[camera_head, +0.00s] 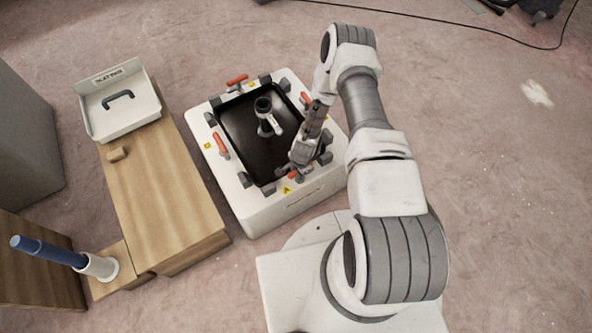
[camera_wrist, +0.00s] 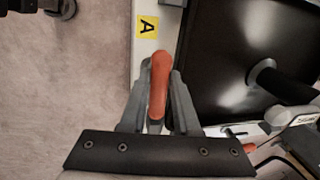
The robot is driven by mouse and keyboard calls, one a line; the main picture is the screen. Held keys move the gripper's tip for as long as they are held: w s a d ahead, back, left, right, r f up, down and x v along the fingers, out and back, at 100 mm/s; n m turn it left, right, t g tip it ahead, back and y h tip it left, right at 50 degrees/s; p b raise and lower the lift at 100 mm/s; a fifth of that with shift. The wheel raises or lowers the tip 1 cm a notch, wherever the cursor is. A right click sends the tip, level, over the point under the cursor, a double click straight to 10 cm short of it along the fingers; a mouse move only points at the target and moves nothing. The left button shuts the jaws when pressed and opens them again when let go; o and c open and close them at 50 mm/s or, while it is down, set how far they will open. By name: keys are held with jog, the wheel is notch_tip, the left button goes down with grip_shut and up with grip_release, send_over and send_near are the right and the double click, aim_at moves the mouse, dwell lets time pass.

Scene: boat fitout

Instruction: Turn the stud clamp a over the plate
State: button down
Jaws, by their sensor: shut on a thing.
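The stud clamp a has an orange-red handle (camera_wrist: 159,85) beside a yellow label marked A (camera_wrist: 148,26) on the white rim. In the head view the handle (camera_head: 296,176) shows at the near edge of the frame, partly hidden by my gripper. My gripper (camera_wrist: 159,75) has its two grey fingers on either side of the handle, shut on it. In the head view my gripper (camera_head: 297,166) reaches down to the near rim. The black plate (camera_head: 240,139) lies inside the white frame. It also shows in the wrist view (camera_wrist: 225,60). I cannot tell whether the clamp reaches over the plate.
Other red-handled clamps (camera_head: 221,146) and grey blocks (camera_head: 246,180) sit around the white frame (camera_head: 262,215). A wooden bench (camera_head: 165,190) with a white tray (camera_head: 145,116) stands to the left.

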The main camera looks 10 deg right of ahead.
jog(key=n, duration=0.1)
jog(key=n+b, duration=0.1)
jog(key=n, duration=0.1)
jog(key=n+b, duration=0.1)
jog(key=shift+s+d+f+y, duration=0.1)
jog(key=shift+s+d+y, duration=0.15)
jog(key=shift+y, duration=0.05)
jog(key=n+b, duration=0.1)
jog(key=n, duration=0.2)
jog(key=n+g+b, duration=0.1)
jog(key=shift+s+d+n+y+b, duration=0.15)
jog(key=shift+d+n+y+b, duration=0.15)
jog(key=shift+d+n+b, duration=0.1)
jog(key=n, duration=0.1)
jog(key=n+b, duration=0.1)
jog(key=n, duration=0.1)
jog(key=n+b, duration=0.1)
jog(key=shift+d+n+g, duration=0.3)
jog(key=shift+d+g, duration=0.05)
jog(key=shift+g, duration=0.05)
jog(key=shift+d+n+g+b, duration=0.2)
jog(key=shift+n+b, duration=0.25)
jog(key=shift+n, duration=0.55)
jog(key=shift+d+n+g+b, duration=0.2)
jog(key=shift+n+b, duration=0.2)
jog(key=shift+n, duration=0.6)
jog(key=c, duration=0.7)
grip_release()
jog(key=shift+o, duration=0.2)
